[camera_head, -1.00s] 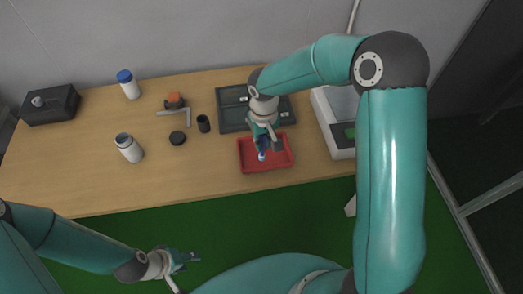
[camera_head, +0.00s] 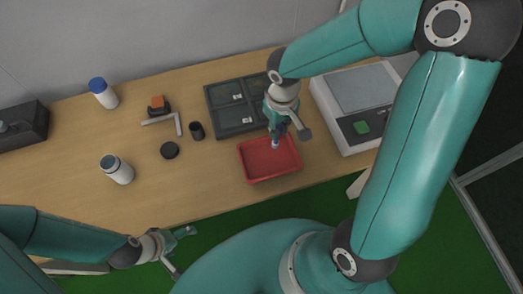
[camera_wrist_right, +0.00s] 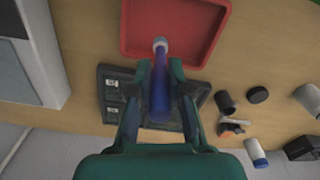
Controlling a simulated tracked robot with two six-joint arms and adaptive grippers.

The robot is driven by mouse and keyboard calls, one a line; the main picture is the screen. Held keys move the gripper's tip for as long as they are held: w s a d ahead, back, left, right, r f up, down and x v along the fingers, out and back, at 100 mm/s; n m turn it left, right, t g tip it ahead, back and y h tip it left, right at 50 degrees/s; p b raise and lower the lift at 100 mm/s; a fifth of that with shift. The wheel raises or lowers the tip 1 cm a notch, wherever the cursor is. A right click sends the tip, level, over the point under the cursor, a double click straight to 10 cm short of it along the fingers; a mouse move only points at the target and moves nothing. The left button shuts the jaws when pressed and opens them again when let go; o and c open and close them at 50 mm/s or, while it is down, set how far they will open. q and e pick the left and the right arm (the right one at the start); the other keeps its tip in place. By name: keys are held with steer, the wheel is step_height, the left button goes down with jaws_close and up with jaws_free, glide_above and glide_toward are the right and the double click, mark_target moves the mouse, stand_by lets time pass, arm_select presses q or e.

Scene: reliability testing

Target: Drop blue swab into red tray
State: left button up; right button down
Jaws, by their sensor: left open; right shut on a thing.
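The red tray (camera_head: 262,176) lies near the front edge of the table, and it also shows at the top of the right wrist view (camera_wrist_right: 126,30). My right gripper (camera_head: 279,132) is at the tray's back edge. It is shut on the blue swab (camera_wrist_right: 159,92), a blue body with a pale tip. The swab's pale tip (camera_head: 275,144) points down over the tray; whether it touches the tray floor I cannot tell. My left gripper (camera_head: 184,250) is open and empty, in front of the table over the green floor.
A dark compartment tray (camera_head: 228,119) lies behind the red tray. A white scale (camera_head: 352,112) stands right.

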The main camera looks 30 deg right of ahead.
mark_target(276, 143)
steer(key=shift+a+f+b, duration=0.1)
steer(key=shift+f+b, duration=1.75)
steer(key=shift+f, duration=0.85)
steer(key=c, duration=1)
jaws_free()
steer(key=shift+r, duration=0.1)
step_height(276, 143, up, 12)
steer(key=shift+w+f, duration=0.1)
